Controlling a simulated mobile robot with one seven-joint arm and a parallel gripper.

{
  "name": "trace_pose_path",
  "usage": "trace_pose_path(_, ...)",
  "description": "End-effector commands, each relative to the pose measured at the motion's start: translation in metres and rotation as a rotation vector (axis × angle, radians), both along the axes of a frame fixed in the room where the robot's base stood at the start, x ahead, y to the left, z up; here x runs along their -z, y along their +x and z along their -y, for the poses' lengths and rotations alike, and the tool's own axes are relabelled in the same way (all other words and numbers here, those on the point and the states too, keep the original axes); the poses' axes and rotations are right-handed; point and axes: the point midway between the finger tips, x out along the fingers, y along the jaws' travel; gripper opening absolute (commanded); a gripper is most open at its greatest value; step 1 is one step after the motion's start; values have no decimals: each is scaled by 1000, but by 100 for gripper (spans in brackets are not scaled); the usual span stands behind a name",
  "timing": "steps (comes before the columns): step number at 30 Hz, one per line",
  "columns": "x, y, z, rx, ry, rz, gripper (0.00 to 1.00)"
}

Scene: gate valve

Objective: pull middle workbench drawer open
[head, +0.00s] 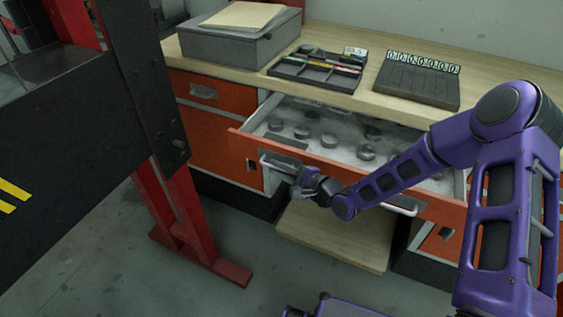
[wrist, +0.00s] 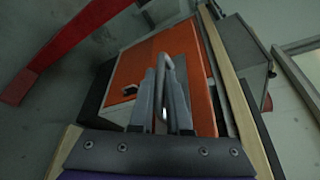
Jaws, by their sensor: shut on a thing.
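The middle workbench drawer (head: 245,141) stands pulled out from the bench in the head view, with its orange front well forward of the cabinet. Several round metal parts (head: 329,141) lie in its pale tray. My gripper (head: 298,176) is at the left part of the drawer's front, shut on its metal handle (head: 276,162). In the wrist view, the bar of the handle (wrist: 167,64) lies between the two grey fingers of my gripper (wrist: 165,98). My forearm hides part of the drawer's right side.
The wooden benchtop (head: 330,88) carries a grey box (head: 235,45), a black tray (head: 312,72) and a dark rack (head: 415,82). A red stand (head: 185,215) is left of the drawer. A low wooden shelf (head: 330,238) shows beneath the drawer.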

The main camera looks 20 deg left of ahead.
Motion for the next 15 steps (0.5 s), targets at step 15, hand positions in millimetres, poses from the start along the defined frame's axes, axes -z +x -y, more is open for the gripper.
trace_pose_path(15,0,-61,-5,-1,1,0,0)
